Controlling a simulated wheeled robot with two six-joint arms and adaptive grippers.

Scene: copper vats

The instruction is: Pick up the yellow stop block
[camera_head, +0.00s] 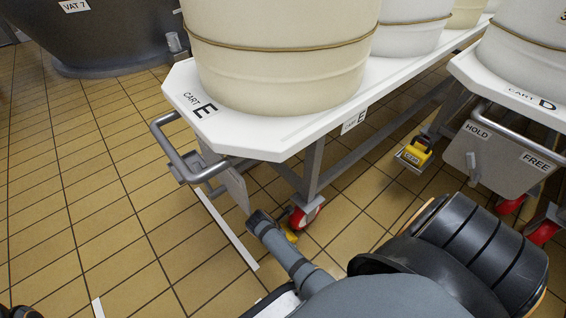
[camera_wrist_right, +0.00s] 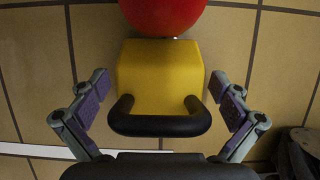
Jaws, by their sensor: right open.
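The yellow stop block (camera_wrist_right: 160,72) is in the middle of the right wrist view, on the tiled floor against a red caster wheel (camera_wrist_right: 162,14). Its black handle (camera_wrist_right: 160,124) faces my wrist. My right gripper (camera_wrist_right: 160,79) is open, with one finger on each side of the block and a gap to both sides. Nothing is held. In the head view only a small yellow part of the block (camera_head: 291,237) shows, below the red wheel (camera_head: 308,214) of cart E (camera_head: 245,135); my right arm hides the rest. My left gripper is not seen.
Cart E's metal handle (camera_head: 166,150) and frame leg (camera_head: 313,168) stand close to my right arm. Cart D (camera_head: 520,98) is at the right, with a HOLD/FREE plate (camera_head: 500,155) and another yellow block (camera_head: 418,150) nearby. Open tiled floor lies at the left.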

